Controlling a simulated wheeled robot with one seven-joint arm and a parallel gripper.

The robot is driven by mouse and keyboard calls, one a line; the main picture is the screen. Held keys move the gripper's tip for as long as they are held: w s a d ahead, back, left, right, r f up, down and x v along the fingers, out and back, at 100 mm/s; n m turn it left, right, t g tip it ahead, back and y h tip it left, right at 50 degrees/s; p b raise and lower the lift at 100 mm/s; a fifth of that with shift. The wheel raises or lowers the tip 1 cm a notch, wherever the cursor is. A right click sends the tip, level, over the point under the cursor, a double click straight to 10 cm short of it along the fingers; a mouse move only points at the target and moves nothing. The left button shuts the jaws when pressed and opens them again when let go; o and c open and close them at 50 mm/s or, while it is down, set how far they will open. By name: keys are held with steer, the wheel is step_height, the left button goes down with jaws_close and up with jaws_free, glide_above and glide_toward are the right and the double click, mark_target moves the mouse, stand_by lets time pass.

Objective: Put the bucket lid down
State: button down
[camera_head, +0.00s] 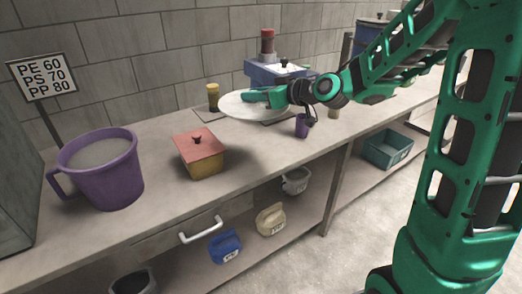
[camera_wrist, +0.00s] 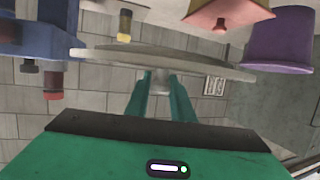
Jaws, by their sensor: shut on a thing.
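In the wrist view, which looks upside down, the lid (camera_wrist: 115,57) shows nearly edge-on across the fingers of my gripper (camera_wrist: 160,85). The lid appears raised above the bench, but I cannot tell how high. The fingertips are partly hidden by the lid.
A purple bucket-like mug (camera_head: 100,178) with grey contents stands at the left of the workbench (camera_head: 245,185). A yellow box with a red lid (camera_head: 199,153) stands nearer the middle.

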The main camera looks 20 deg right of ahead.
steer(key=w+d+f+m+t+h, duration=0.1)
steer(key=w+d+f+m+h, duration=0.1)
steer(key=w+d+f, duration=0.3)
steer(key=w+d+f+m+t+h, duration=0.1)
steer(key=w+f+h, duration=0.15)
steer(key=f, duration=0.45)
glide_above(264, 147)
steer(key=shift+y, duration=0.25)
step_height(264, 147, down, 6)
steer(key=shift+r, duration=0.25)
steer(key=shift+f, duration=2.35)
steer(key=shift+f, duration=0.1)
steer(key=c, duration=1.6)
jaws_free()
steer(key=shift+c, duration=0.2)
steer(key=shift+o, duration=0.6)
